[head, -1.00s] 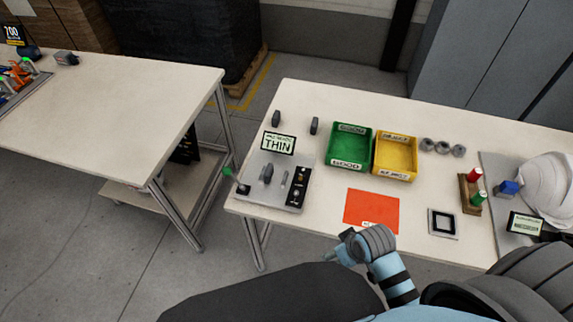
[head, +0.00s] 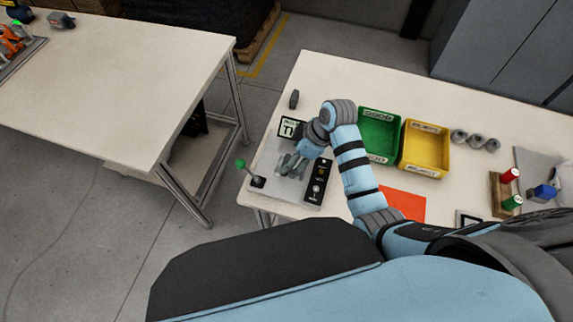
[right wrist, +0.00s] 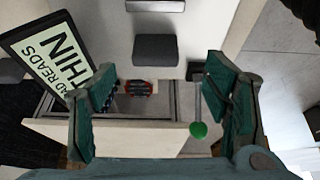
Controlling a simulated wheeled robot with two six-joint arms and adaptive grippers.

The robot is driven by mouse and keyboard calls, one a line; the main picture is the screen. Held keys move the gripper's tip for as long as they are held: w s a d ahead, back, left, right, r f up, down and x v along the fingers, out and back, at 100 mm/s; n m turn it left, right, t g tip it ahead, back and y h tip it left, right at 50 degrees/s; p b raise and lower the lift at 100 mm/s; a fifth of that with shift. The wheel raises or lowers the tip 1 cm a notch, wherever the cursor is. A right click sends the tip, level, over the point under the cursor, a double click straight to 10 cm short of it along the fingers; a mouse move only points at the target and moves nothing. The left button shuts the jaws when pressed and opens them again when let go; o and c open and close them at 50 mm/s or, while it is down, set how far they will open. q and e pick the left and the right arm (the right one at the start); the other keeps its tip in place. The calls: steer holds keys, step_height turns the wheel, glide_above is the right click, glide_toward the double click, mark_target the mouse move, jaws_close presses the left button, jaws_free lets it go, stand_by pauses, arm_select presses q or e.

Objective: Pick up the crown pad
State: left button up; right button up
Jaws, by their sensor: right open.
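A dark grey block, likely the crown pad (right wrist: 156,48), sits on the pale plate of the gauge station in the right wrist view. In the head view my right gripper and arm hide it. My right gripper (head: 292,165) is low over the gauge station (head: 268,172). In the right wrist view its two green-padded fingers (right wrist: 160,85) are open and empty, with the block beyond and between them. Another dark pad (head: 294,98) stands on the table behind the station. My left gripper is not in view.
The tilted display (right wrist: 55,60) reading THIN is close to one finger. A lever with a green knob (head: 241,163) is at the station's left. Green (head: 380,133) and yellow (head: 425,148) bins, an orange mat (head: 403,204) and spools (head: 475,140) lie to the right.

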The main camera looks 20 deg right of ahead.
steer(key=x, duration=0.3)
steer(key=b+x, duration=0.1)
steer(key=x, duration=0.1)
steer(key=shift+w+d+f, duration=0.1)
steer(key=shift+w+f, duration=0.1)
steer(key=shift+w, duration=0.15)
steer(key=shift+s+r, duration=0.15)
steer(key=shift+s, duration=0.05)
steer(key=shift+c, duration=0.6)
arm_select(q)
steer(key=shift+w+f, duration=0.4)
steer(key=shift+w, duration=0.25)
arm_select(e)
steer(key=c, duration=0.8)
